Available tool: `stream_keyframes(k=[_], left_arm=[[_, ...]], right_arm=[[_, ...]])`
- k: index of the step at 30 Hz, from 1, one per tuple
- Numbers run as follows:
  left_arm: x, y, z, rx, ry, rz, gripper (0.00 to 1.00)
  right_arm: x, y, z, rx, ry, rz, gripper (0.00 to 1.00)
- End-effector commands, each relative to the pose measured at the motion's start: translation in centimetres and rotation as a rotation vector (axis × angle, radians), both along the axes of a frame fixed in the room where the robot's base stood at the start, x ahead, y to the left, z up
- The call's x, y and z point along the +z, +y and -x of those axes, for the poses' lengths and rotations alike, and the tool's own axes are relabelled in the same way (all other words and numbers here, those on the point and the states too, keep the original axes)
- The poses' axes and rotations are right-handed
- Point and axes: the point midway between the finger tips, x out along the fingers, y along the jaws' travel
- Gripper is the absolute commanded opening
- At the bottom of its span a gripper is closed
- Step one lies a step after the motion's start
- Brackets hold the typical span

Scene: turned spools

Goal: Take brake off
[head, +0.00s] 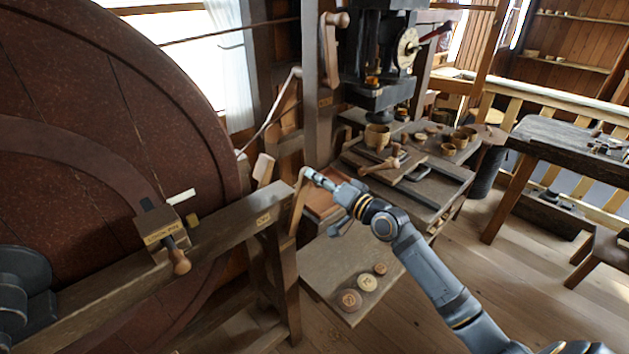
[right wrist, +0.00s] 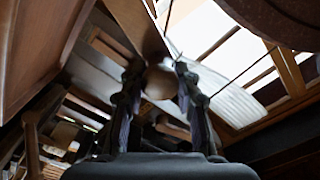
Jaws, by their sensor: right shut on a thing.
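My right gripper (head: 312,176) reaches in from the lower right to the top of a pale wooden lever (head: 298,208) beside the heavy beam's end. In the right wrist view the fingers (right wrist: 158,84) are shut on a round wooden knob (right wrist: 159,83) joined to a flat wooden arm (right wrist: 135,24). The fingers cover part of the knob. A large dark red wheel (head: 90,90) fills the left. A labelled wooden block (head: 158,226) with a turned handle (head: 180,262) sits on the beam by the wheel. I cannot tell which part is the brake. My left gripper is not in view.
The beam (head: 225,218) runs between the wheel and the right arm. A low board (head: 335,282) holds several round discs. A bench (head: 425,190) with wooden cups stands behind. Another lever with a knob (head: 338,20) is on a post. Open floor (head: 530,265) lies right.

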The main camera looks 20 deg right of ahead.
Motion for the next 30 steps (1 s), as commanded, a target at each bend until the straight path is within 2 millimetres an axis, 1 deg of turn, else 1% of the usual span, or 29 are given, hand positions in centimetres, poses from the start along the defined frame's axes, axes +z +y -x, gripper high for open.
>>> stream_keyframes(k=[16, 17, 21, 22, 30], left_arm=[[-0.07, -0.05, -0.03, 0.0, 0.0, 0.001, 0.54], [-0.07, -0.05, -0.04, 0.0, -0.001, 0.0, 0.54], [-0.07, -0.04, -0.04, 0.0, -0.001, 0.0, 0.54], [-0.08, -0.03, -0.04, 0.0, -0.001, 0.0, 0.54], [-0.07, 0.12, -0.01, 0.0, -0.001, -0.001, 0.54]], right_arm=[[-0.19, -0.32, -0.14, -0.002, 0.009, -0.029, 0.0], [-0.2, -0.31, -0.14, -0.002, 0.009, -0.029, 0.33], [-0.2, -0.3, -0.12, -0.001, 0.009, -0.027, 0.52], [-0.21, -0.29, -0.12, -0.001, 0.009, -0.027, 0.55], [-0.18, -0.26, -0.1, 0.0, 0.01, -0.026, 0.55]])
